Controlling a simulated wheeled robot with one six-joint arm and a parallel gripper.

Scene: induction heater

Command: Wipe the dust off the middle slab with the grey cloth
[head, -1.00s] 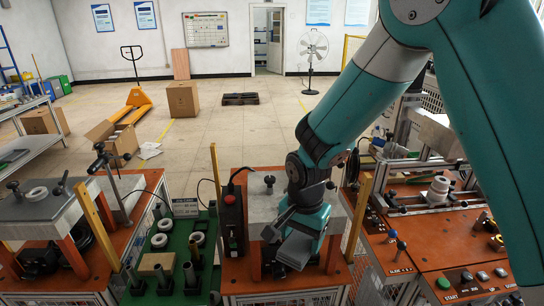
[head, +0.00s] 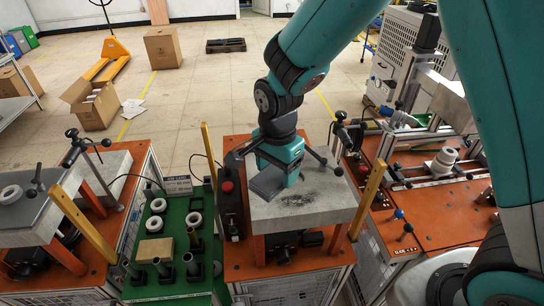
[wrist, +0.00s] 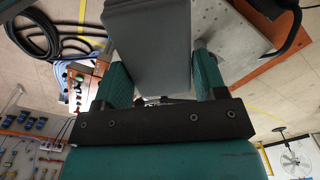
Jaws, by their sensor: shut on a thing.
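The middle slab (head: 335,208) is a pale grey plate on an orange-topped bench. A dark dust patch (head: 300,199) lies on its middle. My gripper (head: 276,180) is over the slab's left part, left of and behind the patch. It is shut on the grey cloth (head: 264,187), which looks like a flat folded pad. In the wrist view the cloth (wrist: 148,40) sits between the two teal fingers, with the speckled slab (wrist: 232,45) beyond it at upper right. I cannot tell whether the cloth touches the slab.
A red-buttoned control box (head: 229,195) stands along the slab's left side. Yellow posts (head: 370,198) flank the bench. A dark clamp handle (head: 322,160) rises behind the slab's right part. A green tray (head: 172,225) with rings and cylinders lies to the left.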

